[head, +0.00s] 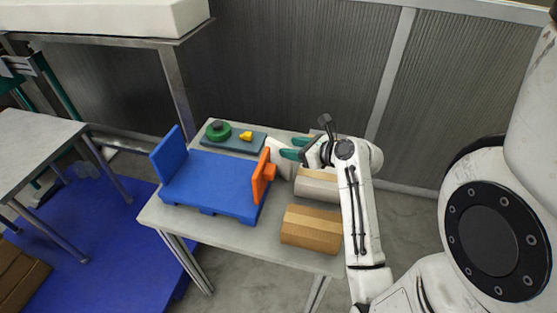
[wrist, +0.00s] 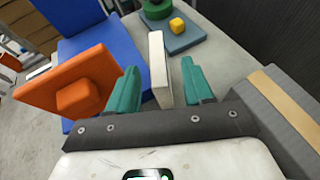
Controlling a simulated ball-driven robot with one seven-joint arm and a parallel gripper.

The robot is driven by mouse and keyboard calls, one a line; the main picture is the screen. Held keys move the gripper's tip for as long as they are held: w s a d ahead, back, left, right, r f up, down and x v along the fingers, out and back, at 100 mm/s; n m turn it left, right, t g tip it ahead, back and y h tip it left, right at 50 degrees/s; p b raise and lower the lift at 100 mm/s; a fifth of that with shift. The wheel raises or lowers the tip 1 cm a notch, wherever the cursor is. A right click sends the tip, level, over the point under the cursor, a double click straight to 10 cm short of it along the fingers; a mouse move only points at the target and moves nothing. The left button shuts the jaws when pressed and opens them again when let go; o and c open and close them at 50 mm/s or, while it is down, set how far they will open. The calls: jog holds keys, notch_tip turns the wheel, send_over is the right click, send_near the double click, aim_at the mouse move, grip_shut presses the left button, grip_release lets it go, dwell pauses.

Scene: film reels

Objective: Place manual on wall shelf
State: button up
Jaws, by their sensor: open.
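A thin cream-white upright block, which looks like the manual (wrist: 158,62), stands between the two teal fingers of my gripper (wrist: 160,75) in the wrist view. A gap shows on each side of it, so my gripper is open around it and not clamped. In the head view the manual (head: 279,158) shows as a pale upright piece just right of the orange part, with my gripper (head: 294,148) reaching it from the right. Its lower end is partly hidden. I cannot make out a wall shelf for sure in either view.
The blue tray-like fixture (head: 215,181) with an orange end stop (head: 262,176) is close to my fingers. A slate plate (head: 238,144) bears a green knob and a yellow piece. Cardboard boxes (head: 311,228) lie on the grey table (head: 235,238). A corrugated wall stands behind.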

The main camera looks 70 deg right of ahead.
aim_at(279, 144)
jog(key=shift+x, duration=2.75)
jog(key=shift+a, duration=0.15)
grip_shut()
